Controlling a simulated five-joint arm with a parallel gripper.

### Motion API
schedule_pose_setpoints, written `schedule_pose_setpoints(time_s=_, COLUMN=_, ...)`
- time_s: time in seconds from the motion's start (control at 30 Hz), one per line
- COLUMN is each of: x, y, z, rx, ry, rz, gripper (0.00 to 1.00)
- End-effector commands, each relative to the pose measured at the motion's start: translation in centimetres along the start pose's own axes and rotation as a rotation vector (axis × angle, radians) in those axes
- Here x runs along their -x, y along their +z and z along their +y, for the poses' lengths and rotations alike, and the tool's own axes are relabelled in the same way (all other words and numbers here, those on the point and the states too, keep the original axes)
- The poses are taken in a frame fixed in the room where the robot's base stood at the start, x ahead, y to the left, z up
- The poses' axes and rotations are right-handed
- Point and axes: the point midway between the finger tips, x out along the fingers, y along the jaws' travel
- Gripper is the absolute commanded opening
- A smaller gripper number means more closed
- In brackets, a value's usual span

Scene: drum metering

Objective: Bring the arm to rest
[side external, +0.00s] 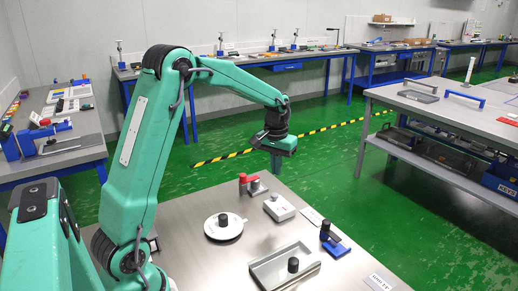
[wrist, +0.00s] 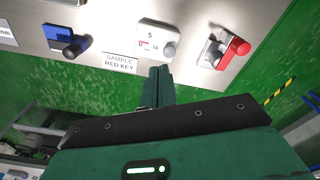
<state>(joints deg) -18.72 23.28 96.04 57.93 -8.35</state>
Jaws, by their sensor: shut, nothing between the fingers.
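My gripper (side external: 276,172) hangs at the end of my outstretched arm in the side external view, high beyond the far edge of the steel table (side external: 190,262). Its fingers are together and empty; the closed fingers also show in the wrist view (wrist: 160,74). They appear clear of everything on the table. The white box with a grey knob and the number 5 (wrist: 157,38) lies just past the fingertips in the wrist view. The red-handled device (wrist: 232,46) is to its right, and the blue block with a black knob (wrist: 67,42) is to its left.
On the steel table, a round white dish with a black knob (side external: 223,228) stands left of a shallow metal tray (side external: 262,272) holding a black cylinder (side external: 293,264). Green floor (side external: 345,190) is open beyond the table; workbenches (side external: 440,105) stand farther off.

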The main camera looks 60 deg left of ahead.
Motion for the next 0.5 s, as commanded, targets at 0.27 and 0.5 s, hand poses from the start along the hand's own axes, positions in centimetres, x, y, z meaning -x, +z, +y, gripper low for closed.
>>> schedule_pose_setpoints(time_s=0.27, x=5.1, y=4.5, z=2.0, rx=-0.087, ry=0.016, rz=0.081, gripper=0.0)
schedule_pose_setpoints(time_s=0.5, x=8.4, y=8.8, z=3.2, rx=-0.161, ry=0.033, rz=0.151, gripper=0.0)
